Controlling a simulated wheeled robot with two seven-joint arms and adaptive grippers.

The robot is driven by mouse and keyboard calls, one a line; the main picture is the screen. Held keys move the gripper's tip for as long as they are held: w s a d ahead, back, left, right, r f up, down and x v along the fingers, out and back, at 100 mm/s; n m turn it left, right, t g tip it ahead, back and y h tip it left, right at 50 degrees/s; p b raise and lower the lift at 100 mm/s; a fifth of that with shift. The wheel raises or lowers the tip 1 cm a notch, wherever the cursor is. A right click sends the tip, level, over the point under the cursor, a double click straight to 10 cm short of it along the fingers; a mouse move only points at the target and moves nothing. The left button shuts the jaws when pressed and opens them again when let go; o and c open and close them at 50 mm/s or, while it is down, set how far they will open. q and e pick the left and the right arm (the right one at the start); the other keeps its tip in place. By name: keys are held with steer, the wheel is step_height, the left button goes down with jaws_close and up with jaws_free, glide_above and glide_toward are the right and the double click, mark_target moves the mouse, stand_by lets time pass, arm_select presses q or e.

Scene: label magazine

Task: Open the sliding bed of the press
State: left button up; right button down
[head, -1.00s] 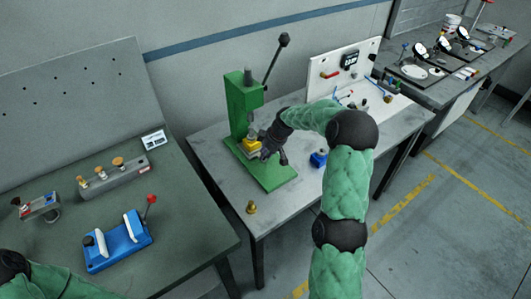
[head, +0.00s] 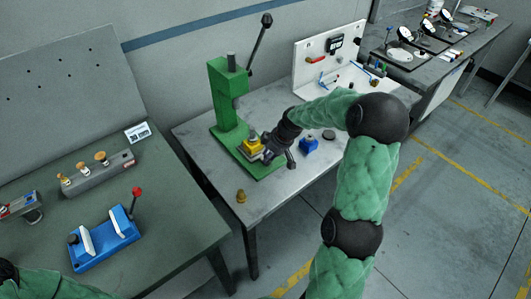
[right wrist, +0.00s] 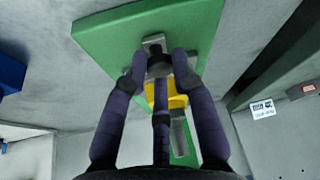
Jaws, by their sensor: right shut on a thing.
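The green press (head: 228,95) stands on the grey table in the head view, with its long lever raised. Its sliding bed (head: 246,155) carries a yellow block (head: 253,145) and sits out in front of the column, over the green base. My right gripper (head: 268,156) is at the front end of the bed. In the right wrist view, its fingers (right wrist: 160,66) are closed around a dark knob (right wrist: 159,64) at the bed's end. The yellow block (right wrist: 165,96) shows behind the fingers, which partly hide the bed. My left gripper is outside the views.
A blue block (head: 309,145) and a dark disc (head: 329,135) lie right of the press. A brass piece (head: 241,196) stands near the table's front edge. A white panel fixture (head: 318,60) is behind. A blue fixture (head: 105,240) stands on the left table.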

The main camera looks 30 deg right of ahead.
steer(key=c, duration=1)
jaws_free()
steer(key=v, duration=1.2)
